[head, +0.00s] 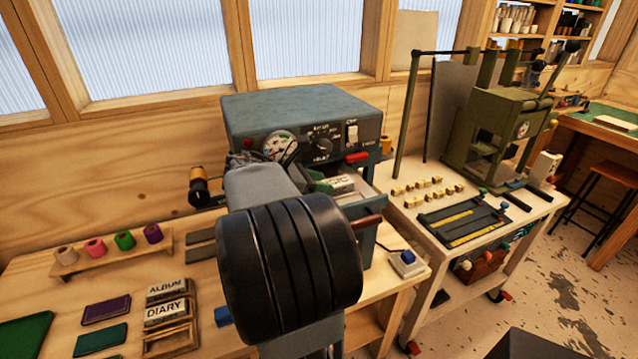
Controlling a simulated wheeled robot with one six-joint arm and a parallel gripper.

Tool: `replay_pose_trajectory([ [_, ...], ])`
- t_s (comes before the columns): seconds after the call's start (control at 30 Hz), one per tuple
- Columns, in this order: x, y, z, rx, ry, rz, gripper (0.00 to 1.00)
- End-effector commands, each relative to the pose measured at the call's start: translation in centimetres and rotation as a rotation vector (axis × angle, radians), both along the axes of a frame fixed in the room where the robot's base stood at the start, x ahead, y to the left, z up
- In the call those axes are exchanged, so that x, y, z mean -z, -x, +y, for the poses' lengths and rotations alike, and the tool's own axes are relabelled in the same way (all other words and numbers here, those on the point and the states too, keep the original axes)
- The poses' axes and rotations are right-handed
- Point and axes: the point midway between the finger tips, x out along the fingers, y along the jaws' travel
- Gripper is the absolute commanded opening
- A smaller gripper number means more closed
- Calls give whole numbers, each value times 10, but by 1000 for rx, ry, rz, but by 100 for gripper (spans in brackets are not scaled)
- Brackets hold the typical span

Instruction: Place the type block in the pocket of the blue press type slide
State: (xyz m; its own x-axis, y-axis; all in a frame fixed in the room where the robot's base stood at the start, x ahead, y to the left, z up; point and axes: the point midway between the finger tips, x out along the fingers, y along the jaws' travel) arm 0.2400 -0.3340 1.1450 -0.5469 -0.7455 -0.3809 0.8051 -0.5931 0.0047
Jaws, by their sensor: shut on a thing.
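The blue press (300,112) is a blue-grey box with a gauge, dial and switch, standing on the bench at the centre. A pale type block (342,184) with black letters, partly hidden, shows at the press's open front. My gripper (308,178) is mostly hidden behind my grey wrist link and is shut on the type block. The type slide (366,207) juts from the front of the press, below the block. Its pocket is hidden, so I cannot tell whether the block is seated in it or above it.
A rack at left holds blocks marked ALBUM (167,290) and DIARY (166,310), with an empty slot in front. Coloured foil rolls (124,240) stand on a wooden holder. A blue-button box (408,263) sits right of the press. A green press (495,130) stands on another table.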

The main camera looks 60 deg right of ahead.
Motion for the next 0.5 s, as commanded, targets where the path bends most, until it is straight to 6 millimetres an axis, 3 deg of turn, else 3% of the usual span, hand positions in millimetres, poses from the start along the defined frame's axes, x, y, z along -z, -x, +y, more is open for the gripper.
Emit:
replay_pose_trajectory([
  [0.1, 3, 0, 0, 1, -4, 3, 8],
  [0.13, 4, 0, 0, 1, -6, 3, 45],
  [0.3, 4, 1, 1, 2, -8, 4, 62],
  [0.43, -4, 1, 1, 2, -8, 3, 62],
  [0.47, -8, 0, 1, 2, -7, 3, 68],
  [0.5, -11, -2, 3, 0, -7, 3, 68],
])
